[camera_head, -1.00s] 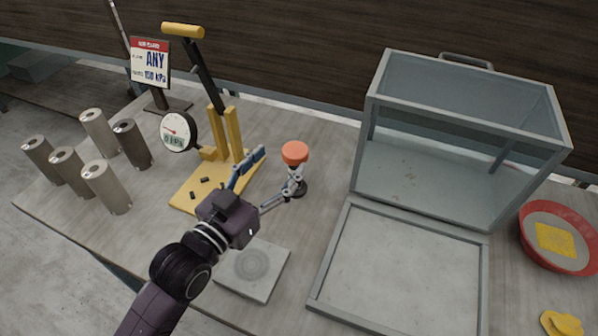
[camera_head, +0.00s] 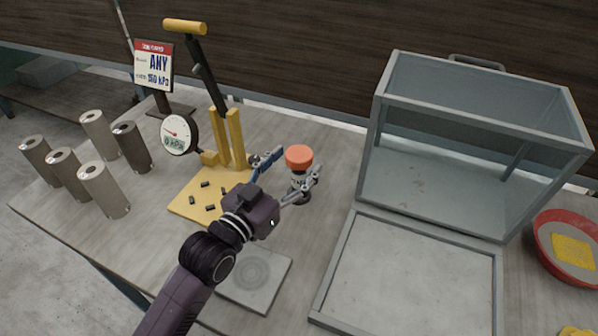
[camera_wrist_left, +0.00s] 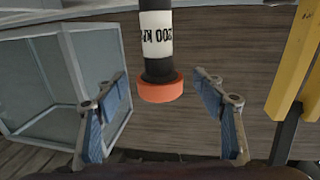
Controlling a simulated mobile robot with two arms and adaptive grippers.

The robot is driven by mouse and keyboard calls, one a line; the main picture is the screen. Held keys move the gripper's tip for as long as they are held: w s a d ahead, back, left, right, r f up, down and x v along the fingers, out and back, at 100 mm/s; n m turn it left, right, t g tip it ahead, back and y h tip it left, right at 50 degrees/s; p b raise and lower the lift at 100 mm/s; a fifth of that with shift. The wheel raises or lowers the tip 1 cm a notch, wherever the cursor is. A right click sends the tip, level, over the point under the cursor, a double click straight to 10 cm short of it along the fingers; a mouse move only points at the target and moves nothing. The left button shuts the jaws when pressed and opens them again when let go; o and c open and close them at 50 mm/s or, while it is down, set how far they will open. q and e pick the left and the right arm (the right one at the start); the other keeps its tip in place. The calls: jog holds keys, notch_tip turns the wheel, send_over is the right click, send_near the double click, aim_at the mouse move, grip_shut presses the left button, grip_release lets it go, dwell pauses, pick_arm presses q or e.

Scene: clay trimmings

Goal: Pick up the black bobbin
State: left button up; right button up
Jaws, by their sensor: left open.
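The black bobbin (camera_head: 301,195) stands upright on the table, with an orange cap and a pale label around its middle. In the left wrist view the black bobbin (camera_wrist_left: 158,68) appears upside down, its label reading 2000 kPa and its orange cap lowest in the picture. My left gripper (camera_head: 290,177) is open, its blue-padded fingers on either side of the bobbin in the head view. In the wrist view the bobbin shows between the spread fingers of the left gripper (camera_wrist_left: 162,110), with a gap on each side. My right gripper is not in view.
A yellow press (camera_head: 231,140) with a gauge (camera_head: 178,134) stands close left of my gripper. A glass-walled case (camera_head: 465,150) and a framed panel (camera_head: 410,275) lie to the right. Several metal cylinders (camera_head: 104,189) stand at left. A grey square plate (camera_head: 255,278) lies in front.

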pick_arm(q)
jog(key=shift+x, duration=1.1)
jog(key=shift+s, duration=0.1)
jog(key=c, duration=1.2)
jog(key=shift+c, duration=1.2)
jog(key=shift+r, duration=0.1)
